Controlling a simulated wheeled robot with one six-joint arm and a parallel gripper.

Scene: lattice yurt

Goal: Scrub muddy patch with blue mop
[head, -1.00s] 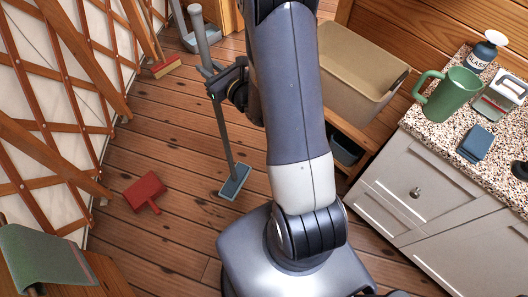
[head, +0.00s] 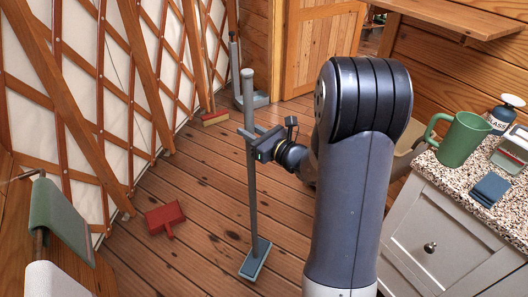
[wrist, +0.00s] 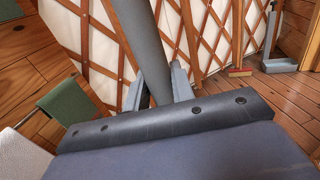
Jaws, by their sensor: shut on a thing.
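The blue mop has a long grey pole (head: 251,150) and a flat blue-grey head (head: 255,260). My gripper (head: 252,142) is shut around the upper part of the pole, left of my arm. The pole stands nearly upright, and its head is at or just above the floorboards; I cannot tell whether it touches. In the wrist view the grey pole (wrist: 146,55) rises between my two fingers (wrist: 160,85), and the mop head is hidden. I see no clear muddy patch on the floor; my arm covers part of it.
A red dustpan (head: 165,216) lies on the floor at left. A broom (head: 215,117) and a grey long-handled tool (head: 238,75) stand at the back by the lattice wall. A counter (head: 455,175) with a green mug (head: 462,138) is at right. Floor between is open.

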